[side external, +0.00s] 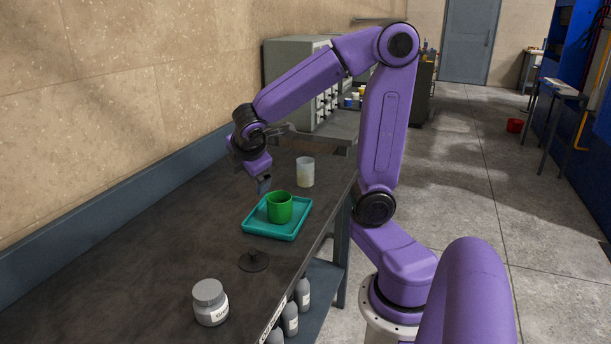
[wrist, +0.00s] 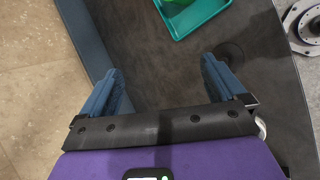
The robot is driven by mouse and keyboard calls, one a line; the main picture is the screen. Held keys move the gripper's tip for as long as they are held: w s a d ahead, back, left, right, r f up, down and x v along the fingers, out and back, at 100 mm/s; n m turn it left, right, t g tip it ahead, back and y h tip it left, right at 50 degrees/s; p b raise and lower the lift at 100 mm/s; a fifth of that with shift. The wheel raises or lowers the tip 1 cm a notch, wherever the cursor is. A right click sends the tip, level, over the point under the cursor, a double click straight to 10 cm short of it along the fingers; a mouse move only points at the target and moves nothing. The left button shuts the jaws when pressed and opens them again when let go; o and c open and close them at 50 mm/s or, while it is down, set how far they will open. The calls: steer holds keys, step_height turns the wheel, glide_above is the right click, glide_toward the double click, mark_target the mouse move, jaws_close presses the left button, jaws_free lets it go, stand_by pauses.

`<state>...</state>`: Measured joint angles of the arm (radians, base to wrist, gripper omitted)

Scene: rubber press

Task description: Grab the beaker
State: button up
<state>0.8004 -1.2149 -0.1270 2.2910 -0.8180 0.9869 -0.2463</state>
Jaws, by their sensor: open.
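A pale translucent beaker (side external: 305,171) stands upright on the dark bench, behind the teal tray in the side view. A green cup (side external: 279,207) stands upright in the teal tray (side external: 262,229); part of its green shows at the top of the wrist view (wrist: 178,2). The pale beaker cannot be made out in the wrist view.
A dark disc with a knob (side external: 253,261) and a white lidded jar (side external: 210,303) are on the near bench. Grey bottles (side external: 290,318) stand on the lower shelf. A grey drawer cabinet (side external: 297,80) is at the back. The bench left of the tray is clear.

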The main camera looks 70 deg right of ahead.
steer(key=w+d+h, duration=0.2)
steer(key=w+d, duration=0.1)
steer(key=d, duration=0.5)
steer(key=n+g+h, duration=0.2)
steer(key=n+h, duration=0.3)
steer(key=n, duration=0.3)
glide_above(306, 174)
steer(key=a, duration=0.4)
step_height(306, 174, down, 18)
steer(key=shift+d+r, duration=0.1)
steer(key=shift+r, duration=0.15)
steer(key=shift+d+f+m, duration=0.15)
steer(key=shift+f+m, duration=0.15)
steer(key=shift+f, duration=0.25)
steer(key=shift+x, duration=3.6)
steer(key=shift+d+r, duration=0.1)
steer(key=shift+r, duration=0.1)
steer(key=shift+c, duration=0.3)
